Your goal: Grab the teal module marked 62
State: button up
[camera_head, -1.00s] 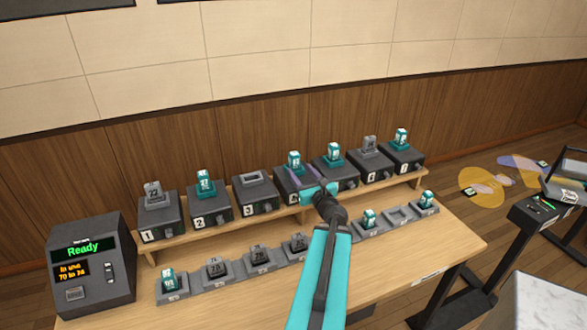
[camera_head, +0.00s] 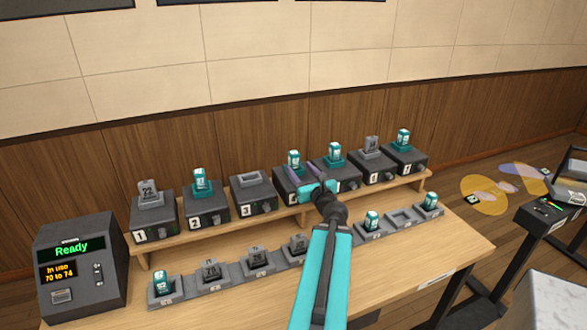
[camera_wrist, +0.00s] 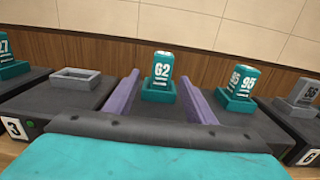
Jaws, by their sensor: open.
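The teal module marked 62 (camera_wrist: 161,69) stands upright in a teal socket on a dark box, straight ahead in the wrist view. In the head view the same module (camera_head: 294,160) shows on the fourth box from the left. My gripper (camera_wrist: 158,97) is open. Its two purple fingers reach forward low on either side of the module's socket, with a gap showing on each side. In the head view my gripper (camera_head: 305,173) is over the front of that box, and my arm hides part of the box.
A teal module marked 95 (camera_wrist: 239,79) stands close on the right. An empty grey socket (camera_wrist: 75,79) is on box 3 to the left. Several modules sit in a front row of holders on the wooden table (camera_head: 235,300). A console (camera_head: 85,268) reads "Ready", "In use 70 to 74".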

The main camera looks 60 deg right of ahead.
aim_at(295, 163)
jog(key=shift+f, duration=0.15)
jog(key=b+x, duration=0.2)
jog(key=x, duration=0.1)
jog(key=shift+b, duration=0.35)
jog(key=shift+w+d+p, duration=0.35)
jog(key=shift+w, duration=0.05)
jog(key=shift+x, duration=0.9)
jog(key=shift+p+x, duration=0.95)
jog(key=shift+x, duration=1.6)
jog(key=shift+d, duration=0.1)
jog(key=c, duration=1.2)
jog(key=shift+r, duration=0.25)
